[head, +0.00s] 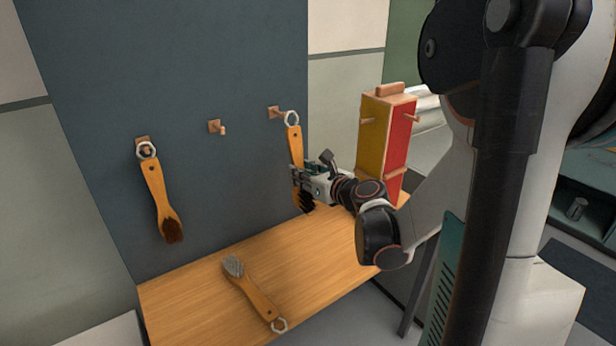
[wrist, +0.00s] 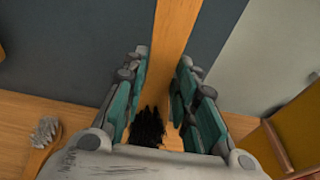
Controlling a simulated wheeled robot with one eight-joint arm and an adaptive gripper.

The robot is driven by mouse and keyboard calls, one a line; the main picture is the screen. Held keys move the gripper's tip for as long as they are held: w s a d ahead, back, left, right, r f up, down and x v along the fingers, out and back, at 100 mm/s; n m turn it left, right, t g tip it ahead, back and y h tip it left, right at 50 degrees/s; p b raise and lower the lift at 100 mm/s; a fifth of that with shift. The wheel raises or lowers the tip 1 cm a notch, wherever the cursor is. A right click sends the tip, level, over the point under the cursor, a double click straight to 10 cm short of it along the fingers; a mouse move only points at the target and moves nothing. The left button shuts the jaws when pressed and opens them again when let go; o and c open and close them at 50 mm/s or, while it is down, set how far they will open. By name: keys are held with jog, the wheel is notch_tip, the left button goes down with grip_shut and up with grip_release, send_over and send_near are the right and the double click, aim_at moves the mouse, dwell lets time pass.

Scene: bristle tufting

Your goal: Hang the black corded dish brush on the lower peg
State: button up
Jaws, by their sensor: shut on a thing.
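The black-bristled brush (head: 295,145) has an orange wooden handle and a pale ring at its top. It hangs nearly upright by the right wall peg (head: 275,112); I cannot tell whether the ring is around the peg tip or just off it. My gripper (head: 298,175) is shut on its lower handle. In the wrist view the handle (wrist: 174,35) runs between the fingers, with the black bristles (wrist: 148,126) below. A two-coloured block (head: 371,135), yellow and red, carries upper pegs (head: 412,118) and a lower wooden peg (head: 393,173) on its red face.
A brown-bristled brush (head: 158,195) hangs on the left wall peg. The middle wall peg (head: 217,127) is empty. A grey-bristled brush (head: 255,295) lies on the wooden bench (head: 190,300). The block stands at the bench's right end, right of my gripper.

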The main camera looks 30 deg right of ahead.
jog(key=shift+b+x, duration=0.45)
jog(key=shift+x, duration=1.95)
jog(key=o, duration=1.2)
jog(key=shift+c, duration=0.2)
jog(key=shift+s+r, duration=0.1)
jog(key=shift+p+v, duration=0.6)
jog(key=shift+v, duration=2.75)
